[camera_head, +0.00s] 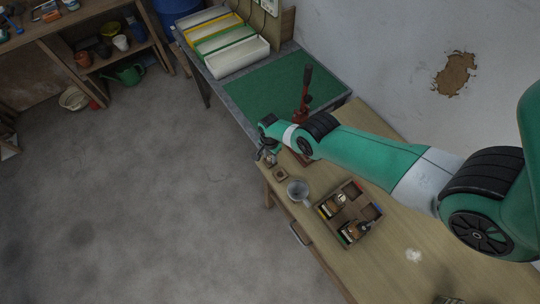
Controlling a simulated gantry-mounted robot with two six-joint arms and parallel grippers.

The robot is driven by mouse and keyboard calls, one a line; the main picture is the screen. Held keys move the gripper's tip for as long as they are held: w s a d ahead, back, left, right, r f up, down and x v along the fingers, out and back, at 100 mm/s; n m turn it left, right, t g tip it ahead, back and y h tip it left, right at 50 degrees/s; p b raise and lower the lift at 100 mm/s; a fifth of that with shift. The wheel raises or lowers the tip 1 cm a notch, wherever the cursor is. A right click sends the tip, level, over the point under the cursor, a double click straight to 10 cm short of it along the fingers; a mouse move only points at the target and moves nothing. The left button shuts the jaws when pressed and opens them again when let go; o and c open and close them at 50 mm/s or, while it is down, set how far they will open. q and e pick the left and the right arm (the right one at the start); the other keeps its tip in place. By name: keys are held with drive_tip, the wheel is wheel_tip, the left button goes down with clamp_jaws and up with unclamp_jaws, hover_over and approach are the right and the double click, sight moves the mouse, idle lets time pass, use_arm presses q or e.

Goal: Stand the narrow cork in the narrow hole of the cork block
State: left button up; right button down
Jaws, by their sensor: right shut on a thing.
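My right arm reaches in from the right, and its gripper (266,158) is over the near-left end of the wooden bench. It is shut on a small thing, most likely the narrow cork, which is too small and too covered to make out. A small square brown block (281,175), which looks like the cork block, lies on the bench just below and right of the gripper. Its holes cannot be told apart at this size. The gripper appears apart from the block. My left gripper is not in view.
A grey metal mug (298,191) stands right of the block. A wooden divided crate (347,236) with small items stands further right. A red upright lever tool (304,97) stands behind my wrist. A green mat (265,93) and white troughs (238,58) are at the back.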

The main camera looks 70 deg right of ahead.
drive_tip(key=shift+c, duration=2.1)
unclamp_jaws()
drive_tip(key=shift+r, duration=0.1)
wheel_tip(320, 180, up, 6)
drive_tip(key=p, duration=0.6)
wheel_tip(320, 180, up, 11)
drive_tip(key=p, duration=1.1)
drive_tip(key=shift+r, duration=0.2)
